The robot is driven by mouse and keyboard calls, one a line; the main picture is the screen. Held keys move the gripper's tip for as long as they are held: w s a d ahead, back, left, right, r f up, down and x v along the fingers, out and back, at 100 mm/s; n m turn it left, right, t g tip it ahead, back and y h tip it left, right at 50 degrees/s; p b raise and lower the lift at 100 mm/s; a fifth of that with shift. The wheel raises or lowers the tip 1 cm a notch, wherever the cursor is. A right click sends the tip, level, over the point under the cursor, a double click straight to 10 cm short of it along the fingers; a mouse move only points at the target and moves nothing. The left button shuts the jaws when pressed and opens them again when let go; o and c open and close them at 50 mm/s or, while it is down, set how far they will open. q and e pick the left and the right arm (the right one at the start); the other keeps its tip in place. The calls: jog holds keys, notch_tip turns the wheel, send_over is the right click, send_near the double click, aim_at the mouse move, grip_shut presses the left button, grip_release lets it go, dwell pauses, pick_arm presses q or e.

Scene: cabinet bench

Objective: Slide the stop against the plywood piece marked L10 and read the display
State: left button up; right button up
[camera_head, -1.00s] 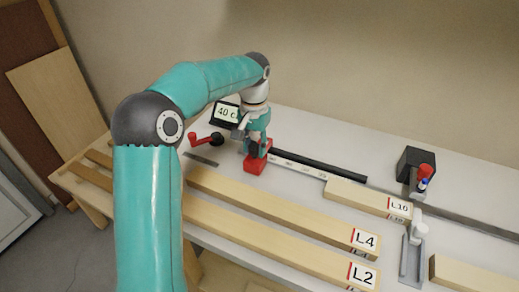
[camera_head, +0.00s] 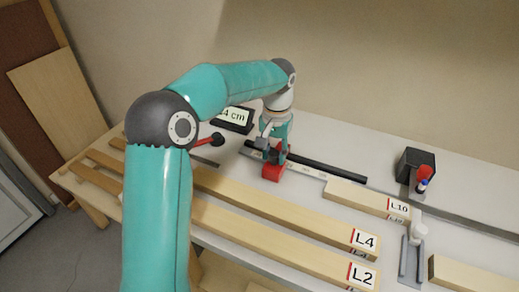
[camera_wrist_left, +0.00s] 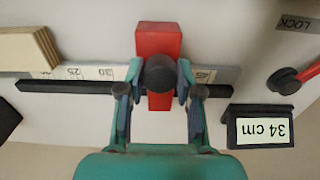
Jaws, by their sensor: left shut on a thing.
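The red stop (camera_head: 273,170) sits on the ruled rail (camera_head: 305,166). My left gripper (camera_head: 276,152) is shut on the stop's dark round knob (camera_wrist_left: 160,74), with a finger on each side in the left wrist view (camera_wrist_left: 158,82). The plywood piece marked L10 (camera_head: 365,198) lies along the rail to the right, with a gap between it and the stop. The display (camera_wrist_left: 264,129) reads 34 cm in the left wrist view; my arm partly covers it in the head view (camera_head: 235,116). My right gripper is not in view.
Pieces marked L4 (camera_head: 290,212) and L2 (camera_head: 290,240) lie in front of the rail. A red lock lever (camera_wrist_left: 293,80) stands near the display. A black block (camera_head: 415,163) and a grey fixture (camera_head: 411,258) stand at the right.

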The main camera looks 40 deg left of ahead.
pick_arm(q)
jog(key=shift+w+d, duration=0.25)
jog(key=shift+d, duration=0.45)
jog(key=shift+w+d+p, duration=0.25)
jog(key=shift+w+d, duration=0.1)
jog(key=shift+d, duration=0.75)
jog(key=shift+w+d+p, duration=0.25)
jog(key=shift+w+d, duration=0.1)
jog(key=shift+d, duration=0.8)
jog(key=shift+w+d+p, duration=0.25)
jog(key=shift+w+d, duration=0.1)
jog(key=shift+d, duration=0.75)
jog(key=shift+w+d+p, duration=0.25)
jog(key=shift+w+d, duration=0.05)
jog(key=shift+d, duration=0.65)
jog(key=shift+w+d+p, duration=0.25)
jog(key=shift+w+d, duration=0.05)
jog(key=shift+d, duration=0.6)
jog(key=o, duration=0.9)
